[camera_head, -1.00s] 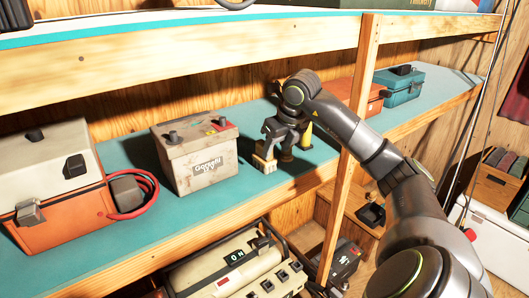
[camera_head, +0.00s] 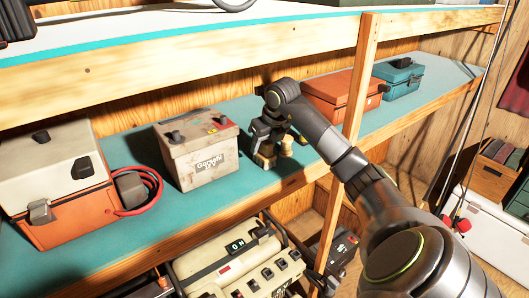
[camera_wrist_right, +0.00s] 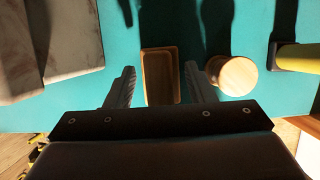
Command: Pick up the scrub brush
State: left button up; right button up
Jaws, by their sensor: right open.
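The scrub brush appears as a small wooden block (camera_head: 264,160) on the turquoise shelf, right of the battery. In the right wrist view the block (camera_wrist_right: 160,76) lies between the two fingers, with its long side running along them. My right gripper (camera_head: 268,146) is open over it, a finger on each side. I see a gap at both sides of the block, and no grip on it. The gripper hides the block's upper part in the head view. My left gripper is not in view.
A grey-white battery (camera_head: 200,158) stands close on the left. A round wooden piece (camera_wrist_right: 236,75) is just right of the right finger, with a yellow-ended item (camera_wrist_right: 298,57) beyond it. A wooden post (camera_head: 352,100) and the upper shelf (camera_head: 200,62) bound the space.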

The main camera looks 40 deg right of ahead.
jog(key=shift+c, duration=0.4)
grip_shut()
jog(key=shift+w+r+b, duration=0.1)
jog(key=shift+r+b, duration=0.3)
jog(key=shift+b, duration=0.1)
jog(key=b+v, duration=0.2)
jog(key=shift+d+r+b, duration=0.1)
jog(key=shift+r+b, duration=0.05)
jog(key=shift+b, duration=0.2)
jog(key=s+a+b, duration=0.2)
jog(key=s+b, duration=1.5)
jog(key=b, duration=0.2)
jog(key=shift+r, duration=0.25)
jog(key=shift+s+a, duration=0.1)
jog(key=shift+s, duration=0.05)
